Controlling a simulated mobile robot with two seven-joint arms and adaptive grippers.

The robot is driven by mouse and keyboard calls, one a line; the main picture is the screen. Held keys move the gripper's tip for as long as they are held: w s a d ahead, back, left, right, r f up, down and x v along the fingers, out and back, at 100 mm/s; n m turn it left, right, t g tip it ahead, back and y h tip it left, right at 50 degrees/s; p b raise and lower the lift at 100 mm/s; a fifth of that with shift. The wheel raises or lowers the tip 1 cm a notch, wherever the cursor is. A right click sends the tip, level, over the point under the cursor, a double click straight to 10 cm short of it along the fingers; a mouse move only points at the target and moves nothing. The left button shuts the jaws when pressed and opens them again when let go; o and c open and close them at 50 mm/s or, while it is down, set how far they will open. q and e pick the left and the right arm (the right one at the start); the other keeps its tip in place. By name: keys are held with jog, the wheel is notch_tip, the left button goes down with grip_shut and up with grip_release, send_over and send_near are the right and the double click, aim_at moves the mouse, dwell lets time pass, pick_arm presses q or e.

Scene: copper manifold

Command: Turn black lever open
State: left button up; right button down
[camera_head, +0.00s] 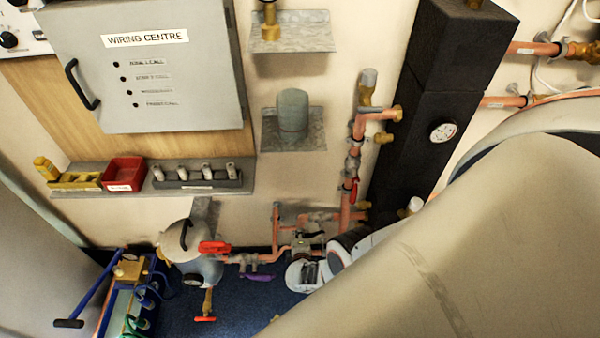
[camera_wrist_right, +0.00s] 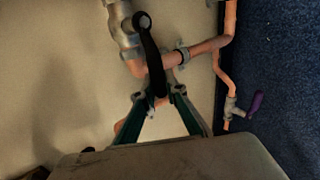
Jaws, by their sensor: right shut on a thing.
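The black lever (camera_head: 311,234) sits on a valve in the copper pipework at the lower middle of the head view. It also shows in the right wrist view (camera_wrist_right: 151,55), where it runs from its round pivot down to my fingertips. My right gripper (camera_wrist_right: 160,95) is shut on the lever's free end. In the head view my right gripper (camera_head: 308,258) is small, and its hold on the lever is hard to make out. My left gripper is not in view.
A purple lever (camera_head: 258,278) hangs on the pipe to the left, above the blue floor. Red handles (camera_head: 214,247) sit by a grey vessel (camera_head: 192,260). A red-levered pipe (camera_head: 355,190) and a black insulated column (camera_head: 420,110) stand to the upper right.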

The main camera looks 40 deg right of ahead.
jog(key=shift+d, duration=0.35)
jog(key=c, duration=2)
grip_release()
jog(key=shift+a, duration=0.1)
jog(key=shift+c, duration=0.2)
jog(key=shift+a, duration=0.2)
